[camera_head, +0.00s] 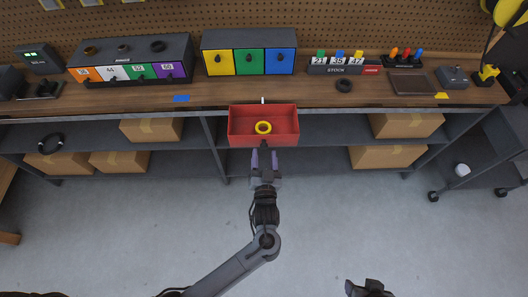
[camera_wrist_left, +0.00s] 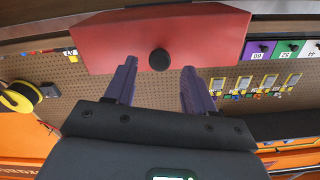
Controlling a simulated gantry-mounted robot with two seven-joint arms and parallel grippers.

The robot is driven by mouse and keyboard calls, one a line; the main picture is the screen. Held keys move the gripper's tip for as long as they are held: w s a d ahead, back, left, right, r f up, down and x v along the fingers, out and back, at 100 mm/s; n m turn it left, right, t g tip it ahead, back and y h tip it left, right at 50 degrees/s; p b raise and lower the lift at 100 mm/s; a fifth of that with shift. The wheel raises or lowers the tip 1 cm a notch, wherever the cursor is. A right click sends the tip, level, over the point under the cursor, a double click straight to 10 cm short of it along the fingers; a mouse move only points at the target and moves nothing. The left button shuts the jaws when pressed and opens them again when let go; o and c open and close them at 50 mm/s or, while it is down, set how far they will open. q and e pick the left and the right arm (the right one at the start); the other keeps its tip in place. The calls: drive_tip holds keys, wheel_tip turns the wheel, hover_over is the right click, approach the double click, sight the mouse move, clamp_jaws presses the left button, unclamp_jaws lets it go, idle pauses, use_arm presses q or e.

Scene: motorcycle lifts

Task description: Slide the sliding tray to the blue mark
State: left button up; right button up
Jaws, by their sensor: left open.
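The sliding tray (camera_head: 290,137) is a red open box at the bench's front edge, with a yellow ring (camera_head: 263,127) inside and a white pointer (camera_head: 263,100) behind it. The blue mark (camera_head: 181,98) is on the bench top, left of the tray. My left gripper (camera_head: 265,160) is open in front of the tray. In the left wrist view, the tray's red front (camera_wrist_left: 205,38) carries a round black knob (camera_wrist_left: 159,59), which appears between the open fingers; contact cannot be told. My right gripper (camera_head: 370,288) is at the bottom edge, far from the tray, its fingers unclear.
A yellow mark (camera_head: 441,95) lies far right on the bench. A black ring (camera_head: 344,86) lies right of the tray. Coloured drawers (camera_head: 249,53) stand behind. Cardboard boxes (camera_head: 387,157) sit on lower shelves. The bench front between tray and blue mark looks clear.

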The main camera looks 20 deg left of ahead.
use_arm(q)
drive_tip(key=shift+x, duration=1.1)
drive_tip(key=shift+f, duration=0.1)
clamp_jaws()
